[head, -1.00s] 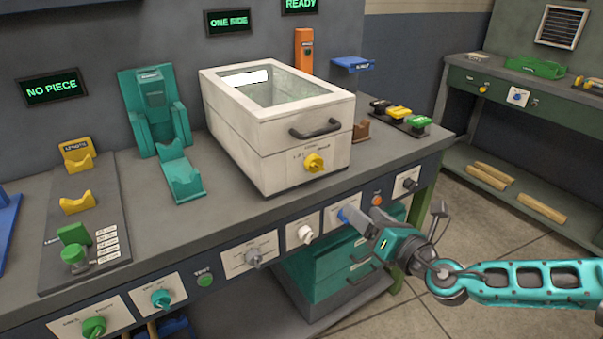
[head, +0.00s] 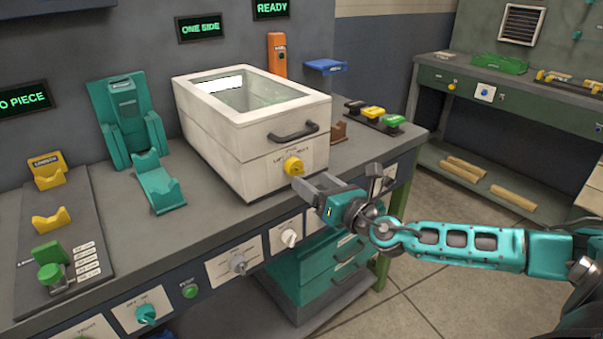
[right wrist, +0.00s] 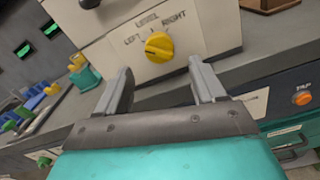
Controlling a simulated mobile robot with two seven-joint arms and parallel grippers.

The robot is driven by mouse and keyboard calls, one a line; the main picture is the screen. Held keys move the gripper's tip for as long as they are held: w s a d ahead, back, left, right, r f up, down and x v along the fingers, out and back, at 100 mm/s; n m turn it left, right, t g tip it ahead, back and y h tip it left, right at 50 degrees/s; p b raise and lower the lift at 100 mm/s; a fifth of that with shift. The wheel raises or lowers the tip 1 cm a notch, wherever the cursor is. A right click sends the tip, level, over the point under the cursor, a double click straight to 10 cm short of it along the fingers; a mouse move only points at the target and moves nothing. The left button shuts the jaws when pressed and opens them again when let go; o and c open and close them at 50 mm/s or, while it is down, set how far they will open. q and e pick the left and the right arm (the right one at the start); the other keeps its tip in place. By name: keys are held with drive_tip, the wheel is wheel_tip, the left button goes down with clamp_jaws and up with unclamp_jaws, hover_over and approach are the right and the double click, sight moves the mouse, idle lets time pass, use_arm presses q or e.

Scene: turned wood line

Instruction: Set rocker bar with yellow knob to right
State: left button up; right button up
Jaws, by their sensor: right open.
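The yellow knob (head: 294,166) is on the front face of a white box (head: 228,135) with a glazed top. In the right wrist view the knob (right wrist: 158,47) sits below the word LEVEL, between LEFT and RIGHT, with a dark mark on its left part. My right gripper (head: 314,184) is open and empty, just in front of and below the knob. In the right wrist view its fingers (right wrist: 160,72) stand apart, either side of the knob's line, without touching it. I cannot make out a rocker bar. My left gripper is not in view.
A dark handle (head: 293,131) juts out above the knob. The bench front below carries a white knob (head: 289,237), a grey knob (head: 238,266) and a teal knob (head: 146,313). A teal stand (head: 130,125) is left of the box. Signs read ONE SIDE and READY.

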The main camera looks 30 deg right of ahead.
sight(300, 173)
drive_tip(key=shift+w+a, duration=0.15)
drive_tip(key=shift+w, duration=1.15)
drive_tip(key=shift+w+a, duration=0.1)
drive_tip(key=shift+w, duration=1.15)
drive_tip(key=shift+c, duration=0.4)
drive_tip(key=c, duration=1)
